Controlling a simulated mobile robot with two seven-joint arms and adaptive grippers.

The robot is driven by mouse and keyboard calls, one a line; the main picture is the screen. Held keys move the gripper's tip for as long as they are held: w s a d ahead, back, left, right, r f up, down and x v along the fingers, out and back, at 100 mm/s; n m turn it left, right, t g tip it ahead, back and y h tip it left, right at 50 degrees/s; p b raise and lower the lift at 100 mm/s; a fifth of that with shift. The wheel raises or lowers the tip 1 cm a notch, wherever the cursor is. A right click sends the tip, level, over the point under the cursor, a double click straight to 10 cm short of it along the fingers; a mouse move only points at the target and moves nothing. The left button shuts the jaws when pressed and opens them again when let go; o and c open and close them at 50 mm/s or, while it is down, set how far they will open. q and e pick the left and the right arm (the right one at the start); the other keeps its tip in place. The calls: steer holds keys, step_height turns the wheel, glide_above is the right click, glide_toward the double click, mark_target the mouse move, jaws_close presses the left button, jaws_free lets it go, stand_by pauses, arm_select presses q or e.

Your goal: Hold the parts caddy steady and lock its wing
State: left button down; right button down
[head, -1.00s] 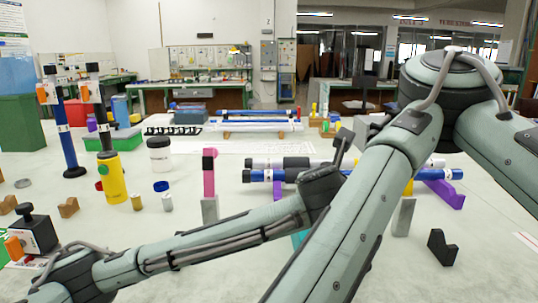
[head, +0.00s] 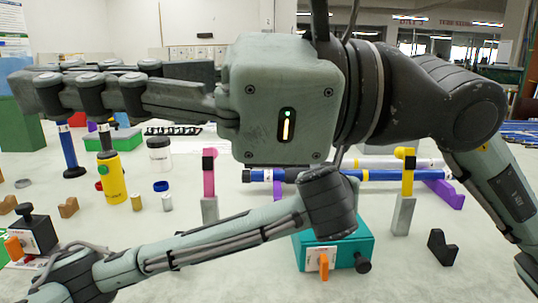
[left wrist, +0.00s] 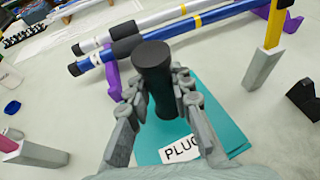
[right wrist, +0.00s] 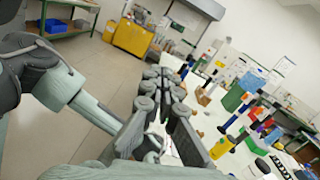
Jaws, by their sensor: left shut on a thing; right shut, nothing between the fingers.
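The parts caddy is a teal box (head: 359,247) at the centre front of the table. A white plate with an upright orange wing (head: 323,265) is on its front, and a black knob (head: 362,262) is at its right. In the left wrist view its thick black post (left wrist: 153,75) rises from the teal top (left wrist: 232,140), beside a "PLUG" label (left wrist: 182,149). My left gripper (left wrist: 158,95) is shut on this post; my wrist hides it in the head view. My right gripper (head: 40,92) is shut, empty, raised high at the left, well away from the caddy.
A black box with an orange tab (head: 14,247) stands at the left front. Blue and white rods (head: 405,174) lie behind the caddy. A pink-topped post (head: 209,180), a yellow-topped post (head: 404,190) and a black bracket (head: 442,248) stand around it. The front right is clear.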

steer(key=s+a+f+m+g+y, duration=0.1)
steer(key=s+a+f+m+g, duration=0.3)
steer(key=s+f+m+g, duration=0.45)
steer(key=w+a+f+m+t+y, duration=0.2)
steer(key=w+m+t+y, duration=0.45)
steer(key=m+t, duration=1)
steer(key=m+t+h, duration=1.1)
steer(key=m+h, duration=1.8)
steer(key=m, duration=0.6)
glide_toward(324, 267)
steer(key=w+a+f, duration=0.2)
steer(key=shift+w+r, duration=0.15)
steer(key=shift+w, duration=2.65)
